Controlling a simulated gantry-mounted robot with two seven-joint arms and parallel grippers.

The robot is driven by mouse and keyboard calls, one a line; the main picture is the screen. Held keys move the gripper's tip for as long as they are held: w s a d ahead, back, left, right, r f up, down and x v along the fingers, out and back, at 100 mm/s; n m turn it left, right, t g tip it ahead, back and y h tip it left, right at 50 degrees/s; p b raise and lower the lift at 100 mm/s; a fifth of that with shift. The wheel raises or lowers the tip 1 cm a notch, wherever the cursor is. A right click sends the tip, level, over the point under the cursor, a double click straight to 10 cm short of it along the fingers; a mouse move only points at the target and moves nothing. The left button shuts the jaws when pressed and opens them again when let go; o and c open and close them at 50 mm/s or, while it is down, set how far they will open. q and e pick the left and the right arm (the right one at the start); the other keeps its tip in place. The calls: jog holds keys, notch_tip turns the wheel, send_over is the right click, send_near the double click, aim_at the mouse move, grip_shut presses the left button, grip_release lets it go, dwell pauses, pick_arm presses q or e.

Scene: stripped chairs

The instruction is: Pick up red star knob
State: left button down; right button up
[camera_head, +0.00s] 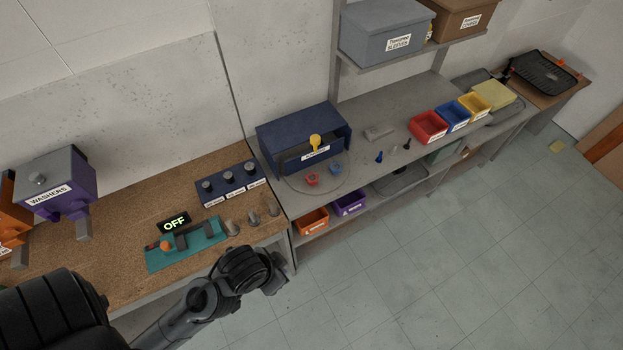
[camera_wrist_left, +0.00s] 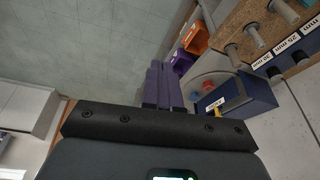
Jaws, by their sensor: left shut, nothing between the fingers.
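The red star knob (camera_head: 312,180) sits on the grey bench, on a faint round outline in front of the blue box. It shows small in the left wrist view (camera_wrist_left: 208,86). A blue star knob (camera_head: 335,169) lies just right of it. A yellow knob (camera_head: 315,141) is at the blue box's front. My left gripper (camera_head: 280,286) is off the bench's front edge, over the floor side and apart from the red knob. Its purple-grey fingers (camera_wrist_left: 163,84) are together and empty in the left wrist view. My right gripper is not in view.
The blue box (camera_head: 328,130) stands behind the knobs. Orange (camera_head: 309,222) and purple (camera_head: 349,203) bins sit below the bench edge. Grey posts (camera_head: 254,216) stand on the brown bench to the left. Red (camera_head: 429,127), blue and yellow bins are right. The floor in front is clear.

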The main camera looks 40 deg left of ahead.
pick_arm(q)
jog(key=shift+c, duration=1.4)
grip_release()
jog(key=shift+w, duration=0.1)
